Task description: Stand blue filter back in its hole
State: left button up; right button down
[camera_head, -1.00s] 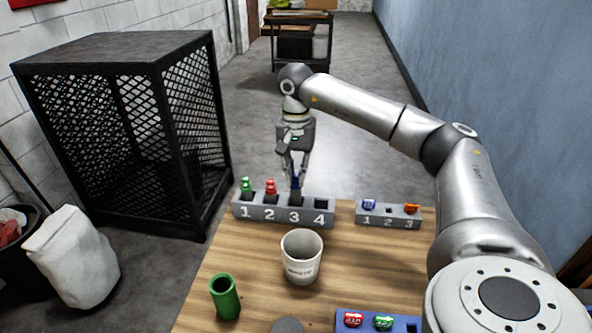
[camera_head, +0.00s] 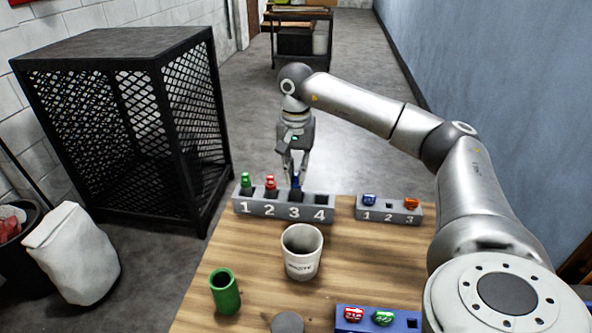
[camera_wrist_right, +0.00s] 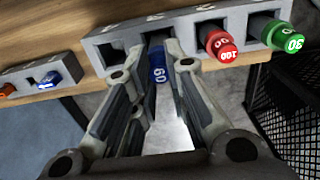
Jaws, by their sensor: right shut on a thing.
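The blue filter (camera_head: 296,181), marked 60 in the right wrist view (camera_wrist_right: 158,75), is upright at hole 3 of the grey numbered rack (camera_head: 263,211). My right gripper (camera_head: 295,172) points down over hole 3 and is shut on the blue filter, with a finger on either side of it. The fingers and rack hide the filter's lower end, so I cannot tell how deep it sits. A green filter (camera_head: 246,181) stands in hole 1 and a red filter (camera_head: 270,184) in hole 2. Hole 4 (camera_head: 321,201) is empty. My left gripper is not in view.
A second grey rack (camera_head: 375,216) on the right holds a blue and an orange piece, its middle hole empty. A white cup (camera_head: 302,262), a green tube (camera_head: 225,293) and a blue rack (camera_head: 402,325) stand nearer on the wooden table (camera_head: 250,262). A black mesh cage (camera_head: 125,115) stands left.

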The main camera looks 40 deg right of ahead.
jog(key=shift+f+b, duration=0.3)
jog(key=shift+f, duration=0.3)
jog(key=c, duration=1)
grip_release()
jog(key=shift+c, duration=0.2)
jog(key=shift+r, duration=0.1)
jog(key=shift+r+p, duration=3.1)
jog(key=shift+r, duration=0.35)
jog(key=shift+f, duration=0.1)
